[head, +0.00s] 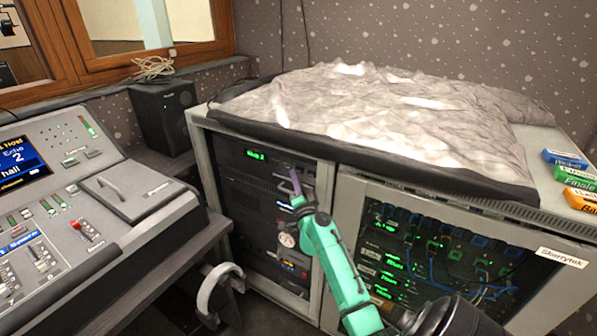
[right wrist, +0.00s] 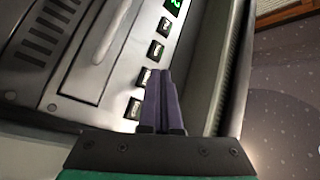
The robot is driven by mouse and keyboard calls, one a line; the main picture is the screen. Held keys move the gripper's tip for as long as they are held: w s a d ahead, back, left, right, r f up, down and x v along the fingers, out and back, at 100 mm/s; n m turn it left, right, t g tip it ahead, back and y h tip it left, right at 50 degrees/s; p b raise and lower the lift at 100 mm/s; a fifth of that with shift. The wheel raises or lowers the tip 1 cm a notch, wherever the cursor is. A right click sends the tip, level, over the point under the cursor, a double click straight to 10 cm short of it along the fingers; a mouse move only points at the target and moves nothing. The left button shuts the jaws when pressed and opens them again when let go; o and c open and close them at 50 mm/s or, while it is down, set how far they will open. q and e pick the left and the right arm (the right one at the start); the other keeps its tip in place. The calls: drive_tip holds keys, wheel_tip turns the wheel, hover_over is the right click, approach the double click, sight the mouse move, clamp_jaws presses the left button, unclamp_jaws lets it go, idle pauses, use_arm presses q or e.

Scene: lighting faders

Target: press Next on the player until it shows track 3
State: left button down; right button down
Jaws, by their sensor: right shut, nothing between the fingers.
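The player (head: 230,150) is the top unit in the left bay of the grey rack. Its small green display (head: 257,155) shows a word I cannot read surely and what looks like a 2. In the right wrist view the edge of the green display (right wrist: 174,6) shows, with a row of small dark buttons (right wrist: 155,50) on the silver panel. My right gripper (head: 294,172) is shut and empty, its purple fingers pointing at the player's right end. In the wrist view the fingertips (right wrist: 160,72) are beside one button (right wrist: 142,78); I cannot tell whether they touch. My left gripper is not in view.
A mixing desk (head: 90,215) with faders stands at left, a black speaker (head: 163,115) behind it. A crumpled grey cover (head: 370,110) lies on the rack. The right bay (head: 440,250) holds cabled units. Coloured labelled boxes (head: 575,178) sit at far right.

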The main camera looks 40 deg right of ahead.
drive_tip(key=shift+w+d, duration=0.1)
drive_tip(key=shift+d, duration=0.2)
drive_tip(key=shift+d, duration=0.3)
idle(0.6)
drive_tip(key=shift+s+a, duration=0.2)
drive_tip(key=shift+a, duration=0.5)
drive_tip(key=a, duration=0.2)
drive_tip(key=s+a+p, duration=0.1)
drive_tip(key=a, duration=0.1)
drive_tip(key=shift+s+a+p, duration=0.2)
drive_tip(key=shift+a+p, duration=0.1)
drive_tip(key=shift+a, duration=0.1)
idle(0.5)
